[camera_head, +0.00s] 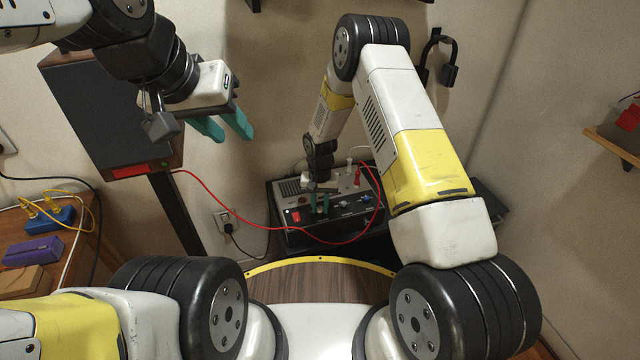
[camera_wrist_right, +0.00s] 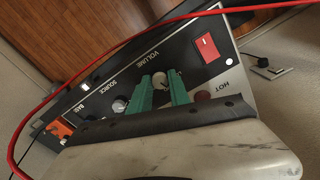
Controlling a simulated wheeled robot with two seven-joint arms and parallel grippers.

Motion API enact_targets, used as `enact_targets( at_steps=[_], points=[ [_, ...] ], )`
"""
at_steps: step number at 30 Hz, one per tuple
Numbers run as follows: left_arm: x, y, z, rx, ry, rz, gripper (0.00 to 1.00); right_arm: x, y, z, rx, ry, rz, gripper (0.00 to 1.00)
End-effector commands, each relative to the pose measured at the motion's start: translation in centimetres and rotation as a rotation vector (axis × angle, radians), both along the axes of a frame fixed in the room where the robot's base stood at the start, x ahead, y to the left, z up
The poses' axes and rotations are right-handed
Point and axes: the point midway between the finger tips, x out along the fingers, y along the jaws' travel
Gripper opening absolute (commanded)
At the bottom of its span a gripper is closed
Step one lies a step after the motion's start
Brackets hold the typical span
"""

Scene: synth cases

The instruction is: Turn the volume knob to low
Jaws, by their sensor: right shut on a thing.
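The low mark and the exact pointer direction cannot be read. My left gripper (camera_head: 224,126) is open and empty, in the air left of the amplifier.
A red rocker switch (camera_wrist_right: 207,47) and a SOURCE knob (camera_wrist_right: 119,106) flank the volume knob. A red cable (camera_head: 230,210) loops in front of the amplifier. A dark speaker (camera_head: 100,110) on a stand is at left. A wooden bench with blue and purple boxes (camera_head: 34,251) is at lower left.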

Motion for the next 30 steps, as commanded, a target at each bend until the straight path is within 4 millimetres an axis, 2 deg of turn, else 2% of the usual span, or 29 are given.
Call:
enact_targets(
  at_steps=[18,30],
  points=[
    [0.00,0.00,0.00,0.000,0.000,0.000,0.35,0.17,-0.04,0.09,0.000,-0.004,0.550,0.00],
    [0.00,0.00,0.00,0.000,0.000,0.000,0.35,0.17,-0.01,0.10,0.000,-0.004,0.739,0.00]
  ],
)
